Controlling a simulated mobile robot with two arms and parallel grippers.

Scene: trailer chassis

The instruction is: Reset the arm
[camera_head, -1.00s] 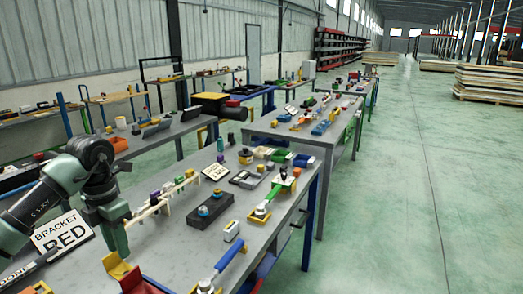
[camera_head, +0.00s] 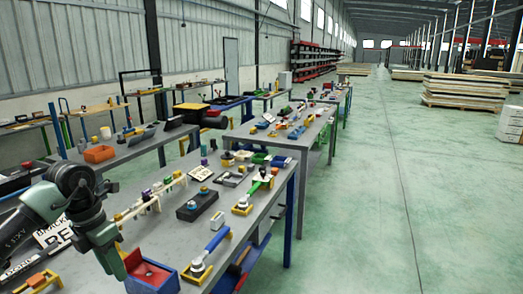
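My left arm comes in at the lower left and bends down over the near workbench (camera_head: 160,222). The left gripper (camera_head: 117,266) is at its lower end, pointing down beside a red and blue bin (camera_head: 152,272). Its fingers are too small and hidden to tell whether they are open or shut. I see nothing clearly held in it. My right gripper is not in view. A white sign with black letters (camera_head: 54,234) lies behind my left arm, partly covered by it.
The near bench holds a dark block with blue knobs (camera_head: 199,203), a blue-handled tool (camera_head: 212,245) and several small parts. A second bench (camera_head: 290,137) stands behind it. Pallet stacks (camera_head: 465,92) stand at the far right. The green floor (camera_head: 350,220) to the right is clear.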

